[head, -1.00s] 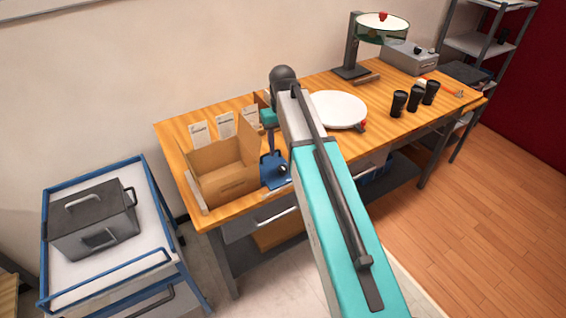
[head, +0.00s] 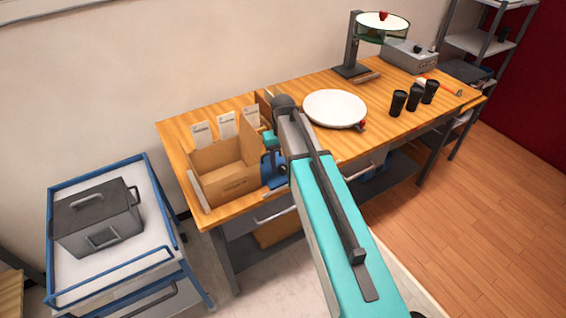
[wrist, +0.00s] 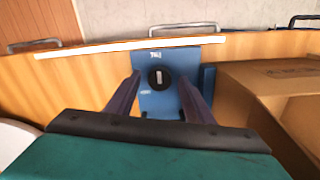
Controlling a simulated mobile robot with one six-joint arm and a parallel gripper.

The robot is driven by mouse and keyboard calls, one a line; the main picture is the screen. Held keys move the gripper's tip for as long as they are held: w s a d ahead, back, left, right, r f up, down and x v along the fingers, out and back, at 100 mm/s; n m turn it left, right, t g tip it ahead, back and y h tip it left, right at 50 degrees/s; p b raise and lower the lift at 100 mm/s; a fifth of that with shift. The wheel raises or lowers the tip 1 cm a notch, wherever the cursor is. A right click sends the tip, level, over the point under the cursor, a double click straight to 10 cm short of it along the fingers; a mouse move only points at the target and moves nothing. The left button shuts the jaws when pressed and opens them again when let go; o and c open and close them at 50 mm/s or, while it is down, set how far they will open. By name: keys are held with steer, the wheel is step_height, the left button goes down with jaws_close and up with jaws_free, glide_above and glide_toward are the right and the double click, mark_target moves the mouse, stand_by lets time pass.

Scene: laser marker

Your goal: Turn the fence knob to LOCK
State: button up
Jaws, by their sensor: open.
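The blue fence block (head: 270,180) stands at the front edge of the wooden bench, beside the cardboard box. In the wrist view its blue face (wrist: 174,101) carries a round black knob (wrist: 158,77) with a white mark that looks upright in the picture. Small white lettering sits above the knob and at its lower left, too small to read. My gripper (wrist: 160,84) is open, with one dark finger on each side of the knob; I cannot tell whether they touch it. In the head view my gripper (head: 273,158) points down at the block and partly hides it.
The open cardboard box (head: 226,180) stands close to the block. White cards (head: 226,124) stand behind it. A white round plate (head: 335,108) lies to the right, with black cups (head: 414,98) farther right. A cart with a grey case (head: 98,222) is at left.

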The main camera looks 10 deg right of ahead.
steer(key=shift+f, duration=0.15)
steer(key=c, duration=1.1)
steer(key=shift+o, duration=0.2)
